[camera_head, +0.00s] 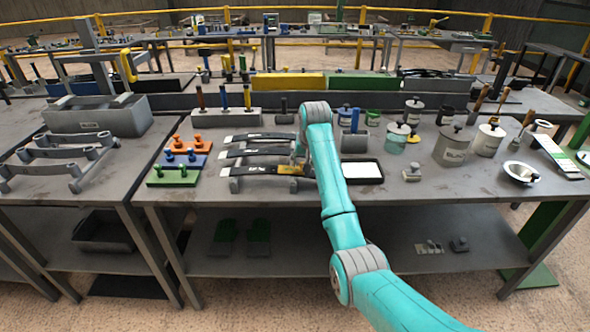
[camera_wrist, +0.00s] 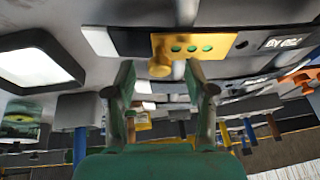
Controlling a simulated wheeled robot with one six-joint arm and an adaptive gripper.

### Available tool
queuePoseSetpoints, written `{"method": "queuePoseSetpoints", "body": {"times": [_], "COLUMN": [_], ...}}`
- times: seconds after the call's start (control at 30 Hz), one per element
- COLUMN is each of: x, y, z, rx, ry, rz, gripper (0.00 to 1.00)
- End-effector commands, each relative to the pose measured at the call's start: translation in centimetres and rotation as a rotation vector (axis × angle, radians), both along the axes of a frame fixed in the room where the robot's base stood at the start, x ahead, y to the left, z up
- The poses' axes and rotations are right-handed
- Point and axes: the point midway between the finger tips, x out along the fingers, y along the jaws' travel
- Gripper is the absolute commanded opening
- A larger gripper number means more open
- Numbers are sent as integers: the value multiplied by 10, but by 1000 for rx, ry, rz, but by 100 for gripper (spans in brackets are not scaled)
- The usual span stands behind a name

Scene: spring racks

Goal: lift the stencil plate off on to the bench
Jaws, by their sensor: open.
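The stencil plate (camera_head: 291,169) is a small yellow plate lying on the right part of the nearest dark leaf spring (camera_head: 253,169). In the wrist view the stencil plate (camera_wrist: 208,46) shows several holes, green inside, and a yellow knob (camera_wrist: 160,58) at one end. My gripper (camera_wrist: 160,75) is open and empty, with its two fingers spread either side of the knob in the picture. Whether the fingers are level with the knob or short of it, I cannot tell. In the head view my gripper (camera_head: 297,156) is partly hidden by my teal arm, just behind the plate.
A black-framed white tray (camera_head: 374,171) lies right of the springs. Orange, blue and green peg blocks (camera_head: 172,176) stand to their left. Jars and cans (camera_head: 451,146) crowd the right side. The front right of the bench (camera_head: 425,194) is bare.

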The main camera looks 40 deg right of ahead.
Motion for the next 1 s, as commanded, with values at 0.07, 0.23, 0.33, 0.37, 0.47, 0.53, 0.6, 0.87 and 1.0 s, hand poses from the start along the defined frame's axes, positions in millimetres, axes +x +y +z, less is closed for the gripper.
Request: {"method": "queuePoseSetpoints", "body": {"times": [0.07,0.23,0.33,0.37,0.47,0.53,0.6,0.87,1.0], "x": [2,4,4,4,4,4,4,4,4], "y": [-1,-1,-1,-1,-1,-1,-1,-1,-1], "z": [-6,-10,-10,-10,-10,-10,-10,-9,1], "rx": [1,-1,0,0,0,0,0,-1,0], "ry": [1,-1,0,0,0,0,0,-1,-2], "rz": [0,0,0,0,0,0,0,0,0], "gripper": [54,54,54,54,29,12,1,0,0]}}
